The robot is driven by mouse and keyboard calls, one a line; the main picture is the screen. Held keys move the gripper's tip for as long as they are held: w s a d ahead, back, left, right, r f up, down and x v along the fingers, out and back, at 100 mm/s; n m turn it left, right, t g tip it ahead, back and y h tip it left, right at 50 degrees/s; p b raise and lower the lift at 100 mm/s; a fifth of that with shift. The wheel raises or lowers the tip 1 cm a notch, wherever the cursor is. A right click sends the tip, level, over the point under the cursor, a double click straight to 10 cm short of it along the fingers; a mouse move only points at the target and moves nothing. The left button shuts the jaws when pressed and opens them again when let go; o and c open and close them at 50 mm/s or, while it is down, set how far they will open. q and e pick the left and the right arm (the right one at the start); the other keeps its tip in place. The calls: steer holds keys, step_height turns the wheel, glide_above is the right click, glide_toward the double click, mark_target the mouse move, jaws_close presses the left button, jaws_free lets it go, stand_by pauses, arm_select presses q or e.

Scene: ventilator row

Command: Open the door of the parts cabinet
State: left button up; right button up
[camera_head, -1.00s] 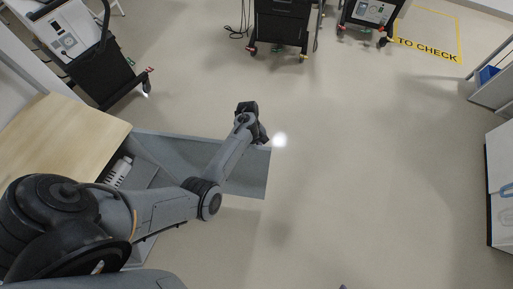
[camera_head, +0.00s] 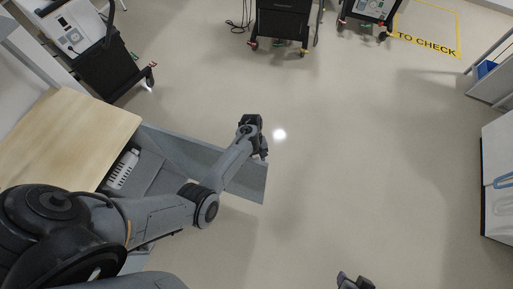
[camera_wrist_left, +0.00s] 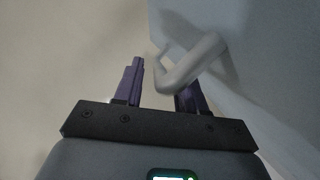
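The parts cabinet has a light wooden top (camera_head: 65,130) at the left of the head view. Its grey door (camera_head: 248,182) stands wide open, sticking out to the right over the floor. My left gripper (camera_head: 262,152) is at the door's free end. In the left wrist view the pale bar handle (camera_wrist_left: 195,65) on the door reaches in between my spread purple fingers (camera_wrist_left: 160,88). A gap shows between the left finger and the handle; the right finger is partly hidden behind it. My right gripper (camera_head: 355,281) shows only in part at the bottom edge, away from the cabinet.
A white slotted item (camera_head: 123,168) shows inside the cabinet. A ventilator cart (camera_head: 95,60) stands behind the cabinet, and more carts (camera_head: 283,22) stand at the back. A white unit (camera_head: 498,180) stands at the right. The middle floor is clear.

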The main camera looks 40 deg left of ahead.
arm_select(q)
steer(key=v, duration=1)
steer(key=shift+r, duration=0.35)
steer(key=shift+w, duration=0.2)
